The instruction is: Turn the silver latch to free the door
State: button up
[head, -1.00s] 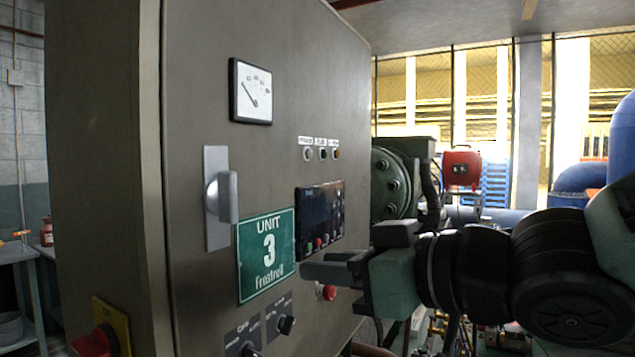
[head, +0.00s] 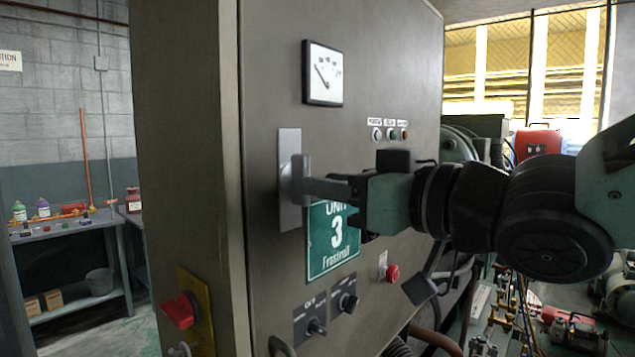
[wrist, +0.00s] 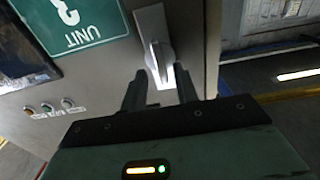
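The silver latch (head: 289,150), an upright plate with a lever-like handle, is on the grey-brown cabinet door (head: 270,80). The handle stands about upright in the head view. My gripper (head: 315,186) reaches in from the right with its fingers at the handle. In the wrist view the latch handle (wrist: 161,60) lies in the gap between the fingertips of my gripper (wrist: 160,80). The fingers are apart, and I cannot tell whether either touches the handle. The finger tips partly hide the lower handle in the head view. The door looks shut.
A green Unit 3 sign (head: 330,258) sits just below my gripper. A gauge (head: 322,73) is above, and knobs (head: 316,327) and a red button (head: 392,272) are lower. A red switch (head: 180,311) is on the cabinet side. A workbench (head: 75,240) stands at left.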

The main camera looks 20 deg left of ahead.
jog(key=shift+x, duration=1.05)
grip_shut()
jog(key=shift+n+b, duration=0.3)
jog(key=shift+b, duration=0.1)
jog(key=n+b, duration=0.3)
jog(key=shift+n, duration=0.3)
jog(key=shift+r, duration=0.1)
